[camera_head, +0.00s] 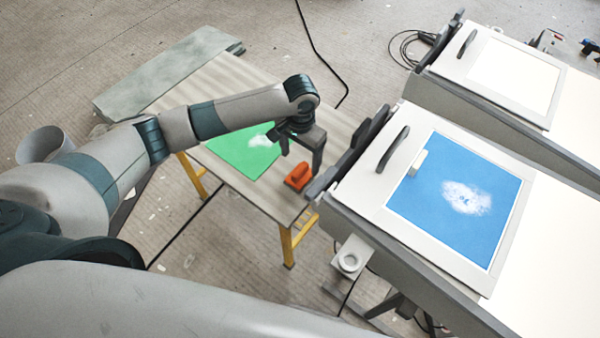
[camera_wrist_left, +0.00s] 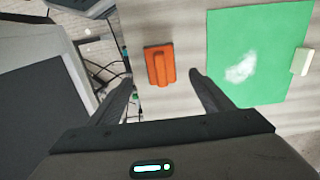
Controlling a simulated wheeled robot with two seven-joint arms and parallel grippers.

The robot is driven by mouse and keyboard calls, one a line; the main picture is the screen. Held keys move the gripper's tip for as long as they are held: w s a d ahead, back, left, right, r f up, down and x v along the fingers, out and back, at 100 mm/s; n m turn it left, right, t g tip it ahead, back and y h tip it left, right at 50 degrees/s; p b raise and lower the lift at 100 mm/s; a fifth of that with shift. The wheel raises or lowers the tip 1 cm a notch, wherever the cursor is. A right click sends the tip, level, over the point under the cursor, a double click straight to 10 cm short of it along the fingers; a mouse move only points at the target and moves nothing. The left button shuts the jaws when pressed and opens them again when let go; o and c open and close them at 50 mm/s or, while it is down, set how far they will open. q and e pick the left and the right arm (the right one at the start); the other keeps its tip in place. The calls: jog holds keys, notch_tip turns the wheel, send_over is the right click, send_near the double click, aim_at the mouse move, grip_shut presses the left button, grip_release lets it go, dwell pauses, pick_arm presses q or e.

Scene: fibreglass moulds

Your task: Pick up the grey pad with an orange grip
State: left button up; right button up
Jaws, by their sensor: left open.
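The pad with an orange grip (camera_head: 298,177) lies on the small wooden table, near its right corner in the head view. In the left wrist view the orange grip (camera_wrist_left: 159,65) shows from above, ahead of and between the fingers; the grey of the pad is hard to make out. My left gripper (camera_head: 302,168) is open and empty, held above the table near the pad. Its two fingers also show in the left wrist view (camera_wrist_left: 161,80), apart from the pad. My right gripper is not in view.
A green sheet (camera_head: 236,160) with white powder lies on the table (camera_head: 228,82) beside the pad. A mould with a blue panel (camera_head: 480,236) and a dark handle stands close to the right. A grey slab (camera_head: 165,75) is at the table's far left.

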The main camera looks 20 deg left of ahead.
aim_at(300, 169)
pick_arm(q)
jog(key=shift+f, duration=1.3)
jog(key=shift+f+p, duration=0.7)
notch_tip(300, 169, down, 3)
jog(key=shift+p, duration=0.45)
jog(key=shift+w+a+f, duration=0.1)
jog(key=shift+f, duration=0.3)
jog(key=c, duration=1.1)
